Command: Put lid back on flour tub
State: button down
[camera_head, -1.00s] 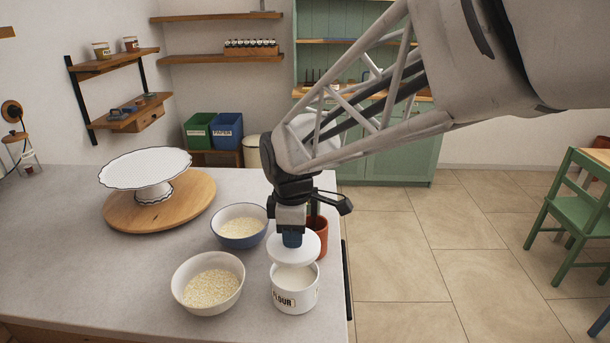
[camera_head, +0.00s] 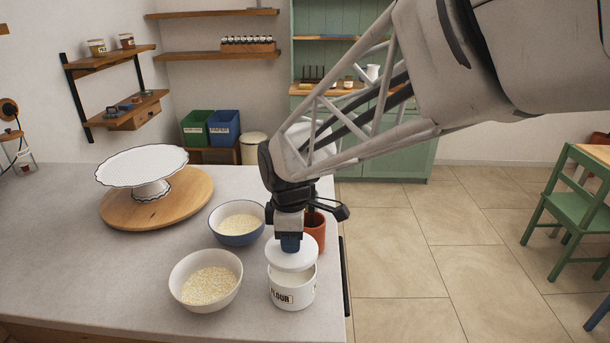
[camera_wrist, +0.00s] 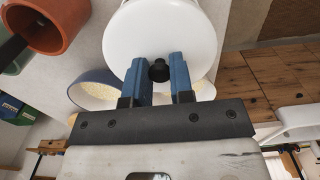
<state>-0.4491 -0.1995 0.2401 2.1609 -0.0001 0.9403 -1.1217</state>
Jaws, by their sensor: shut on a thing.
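The white flour tub (camera_head: 291,296) with a dark FLOUR label stands near the counter's right edge. Its white round lid (camera_head: 285,258) is over the tub's mouth, tilted or slightly offset, with a sliver of the opening visible at the front right. I cannot tell whether lid and rim touch. My gripper (camera_head: 291,243) points down, shut on the lid's dark knob (camera_wrist: 159,70). In the wrist view the lid (camera_wrist: 165,30) lies between and beyond the blue fingers (camera_wrist: 159,82) and hides the tub's mouth.
A cream bowl of grain (camera_head: 180,291) stands close left of the tub, and a blue bowl (camera_head: 239,238) is behind it. A terracotta pot (camera_head: 315,231) stands just behind the tub. A cake stand (camera_head: 143,168) sits on a round board (camera_head: 118,211) further left.

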jog(key=shift+f, duration=2.1)
jog(key=shift+f, duration=0.2)
dwell(0.9)
jog(key=shift+c, duration=2.2)
grip_release()
jog(key=shift+r, duration=0.15)
jog(key=shift+r, duration=3.35)
grip_shut()
